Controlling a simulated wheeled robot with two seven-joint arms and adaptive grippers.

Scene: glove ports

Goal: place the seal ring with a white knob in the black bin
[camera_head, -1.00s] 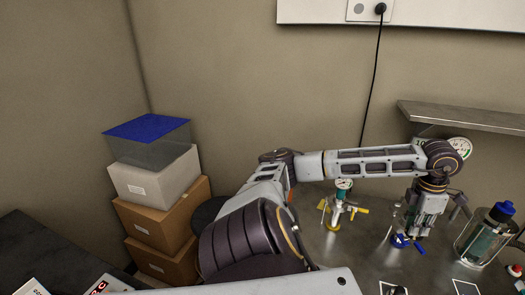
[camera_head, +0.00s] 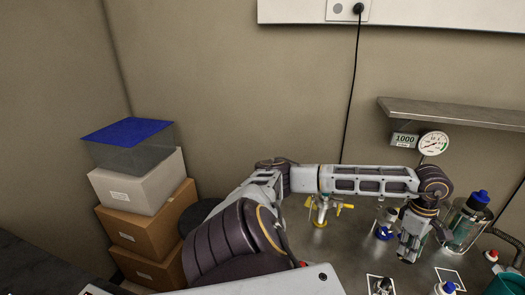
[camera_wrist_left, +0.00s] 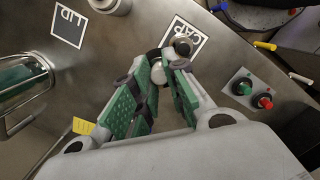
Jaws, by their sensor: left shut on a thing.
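My left gripper (camera_head: 408,254) hangs fingers-down over the metal bench at the right of the head view. In the left wrist view its green-padded fingers (camera_wrist_left: 155,88) are shut on a small seal ring with a white knob (camera_wrist_left: 157,76). The white knob shows between the pads; the dark ring is partly hidden by the fingers. Just beyond it, a dark and metal cap (camera_wrist_left: 183,47) stands on the CAP label; I cannot tell whether they touch. My right gripper is out of view.
A glass jar with a blue-topped bottle (camera_head: 464,222) stands right of the gripper. A blue-handled valve (camera_head: 385,225) and yellow-handled valve (camera_head: 322,208) stand behind. A teal container (camera_head: 507,284) is at lower right. Green and red buttons (camera_wrist_left: 252,93) show in the wrist view.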

